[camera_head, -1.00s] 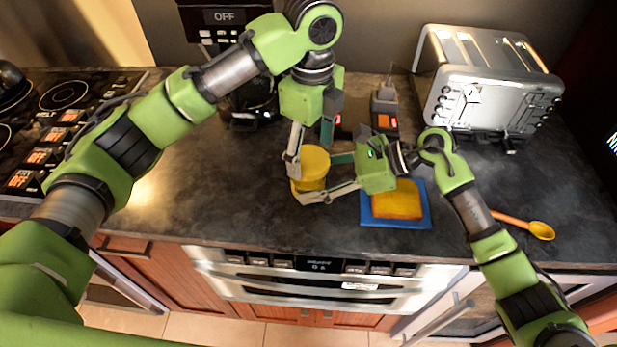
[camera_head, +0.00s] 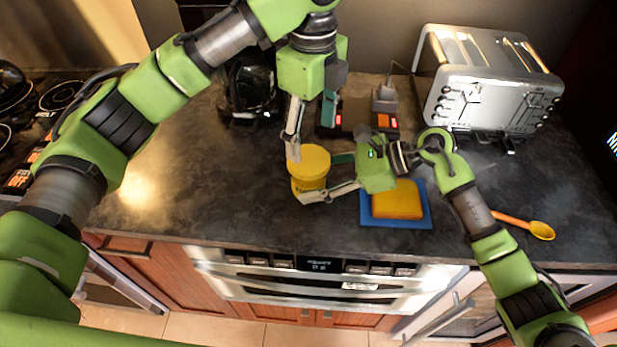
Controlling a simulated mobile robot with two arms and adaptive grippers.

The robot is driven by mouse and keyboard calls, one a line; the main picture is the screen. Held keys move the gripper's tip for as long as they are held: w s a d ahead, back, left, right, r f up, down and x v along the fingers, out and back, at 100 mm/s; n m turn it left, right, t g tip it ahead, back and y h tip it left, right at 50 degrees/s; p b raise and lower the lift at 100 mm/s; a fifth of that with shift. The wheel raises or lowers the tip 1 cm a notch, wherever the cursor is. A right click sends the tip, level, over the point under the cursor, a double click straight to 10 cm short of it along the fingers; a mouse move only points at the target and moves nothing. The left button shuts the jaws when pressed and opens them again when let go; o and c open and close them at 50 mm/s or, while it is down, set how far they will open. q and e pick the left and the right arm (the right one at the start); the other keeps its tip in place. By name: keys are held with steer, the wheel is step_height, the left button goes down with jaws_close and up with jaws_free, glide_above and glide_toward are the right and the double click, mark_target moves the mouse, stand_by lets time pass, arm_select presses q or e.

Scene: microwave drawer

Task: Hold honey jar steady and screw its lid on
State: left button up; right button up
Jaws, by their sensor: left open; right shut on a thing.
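The honey jar (camera_head: 309,184) stands upright on the dark counter, with its yellow lid (camera_head: 310,161) on top. My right gripper (camera_head: 325,177) comes in from the right and is shut around the jar's body, one finger at the front and one behind. My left gripper (camera_head: 309,133) points down from above and is open. Its fingers are above the lid, one near the lid's left back edge and one behind it to the right. Whether a fingertip touches the lid cannot be told.
A yellow sponge (camera_head: 397,200) lies on a blue cloth (camera_head: 428,217) under my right gripper. A silver toaster (camera_head: 490,90) stands at the back right. A black coffee machine (camera_head: 250,85) stands behind. An orange spoon (camera_head: 540,230) lies at the right. The counter left of the jar is clear.

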steer(key=o, duration=1.7)
steer(key=v, duration=1.2)
